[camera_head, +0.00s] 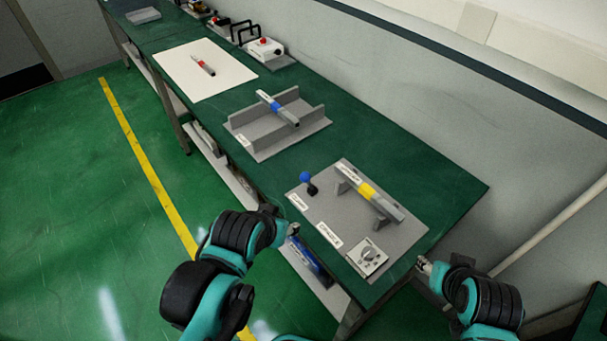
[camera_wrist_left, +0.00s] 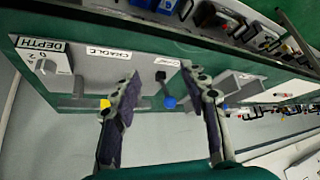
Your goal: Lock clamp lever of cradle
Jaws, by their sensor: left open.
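The cradle (camera_head: 318,213) is a grey plate near the green bench's right end, with a yellow-banded grey bar (camera_head: 366,190) across its supports. The clamp lever (camera_head: 307,182) is a short dark stem with a blue ball knob, at the plate's left corner; it stands up in the head view. In the left wrist view the blue knob (camera_wrist_left: 169,102) appears between the fingers, not visibly touched. My left gripper (camera_head: 291,230) is open and empty, at the bench's front edge by the plate. My right gripper (camera_head: 425,265) is off the bench's right end; its fingers are unclear.
A dial block (camera_head: 367,258) sits on the plate's front corner. Blue items (camera_head: 308,258) lie on the lower shelf.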

